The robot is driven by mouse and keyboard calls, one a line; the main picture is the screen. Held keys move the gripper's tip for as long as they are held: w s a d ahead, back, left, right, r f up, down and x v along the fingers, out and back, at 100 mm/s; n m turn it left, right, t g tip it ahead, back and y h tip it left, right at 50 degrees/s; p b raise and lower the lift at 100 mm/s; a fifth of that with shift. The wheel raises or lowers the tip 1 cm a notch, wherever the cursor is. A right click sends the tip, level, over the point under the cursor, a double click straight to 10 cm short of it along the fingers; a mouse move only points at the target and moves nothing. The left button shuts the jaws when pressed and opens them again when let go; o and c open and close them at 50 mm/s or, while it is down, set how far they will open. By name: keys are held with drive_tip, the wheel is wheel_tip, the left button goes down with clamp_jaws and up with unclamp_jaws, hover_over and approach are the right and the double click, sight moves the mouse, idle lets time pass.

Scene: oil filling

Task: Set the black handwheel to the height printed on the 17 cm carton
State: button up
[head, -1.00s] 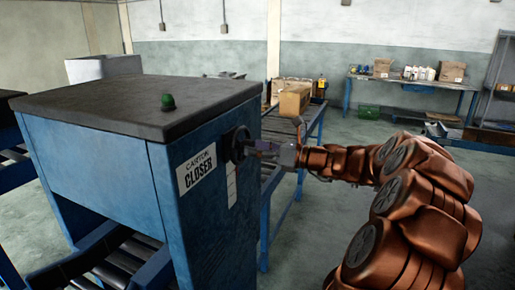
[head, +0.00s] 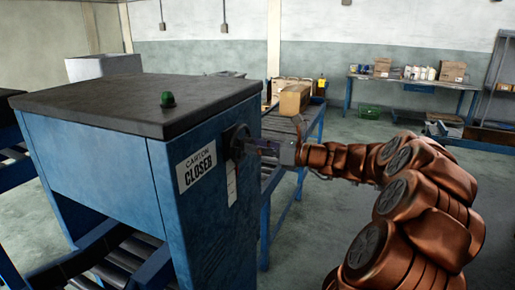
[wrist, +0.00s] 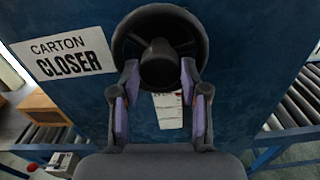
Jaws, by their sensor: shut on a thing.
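The black handwheel (head: 237,141) is on the blue side face of the carton closer machine (head: 215,225). In the wrist view the handwheel (wrist: 183,22) fills the top centre, with its spokes and dark hub (wrist: 162,66) facing me. My gripper (head: 252,147) is at the wheel; in the wrist view its fingers (wrist: 160,78) are on either side of the hub, shut on the wheel. A white strip (head: 231,186) with small marks is below the wheel, and it also shows between the fingers (wrist: 168,113); its marks are too small to read.
A brown carton (head: 294,99) sits on the roller conveyor (head: 310,120) behind the machine; any print on it is unreadable. A green button (head: 167,99) is on the machine top. A bench (head: 415,84) with boxes stands at the back wall. Open floor lies right of the conveyor.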

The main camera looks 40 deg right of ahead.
drive_tip(key=shift+f+n+b, duration=0.15)
drive_tip(key=shift+n+b, duration=6.9)
drive_tip(key=shift+n, duration=0.7)
drive_tip(key=shift+f+n+b, duration=0.1)
drive_tip(key=shift+n+b, duration=6.9)
drive_tip(key=shift+n, duration=0.75)
drive_tip(key=o, duration=1.1)
drive_tip(key=shift+o, duration=0.2)
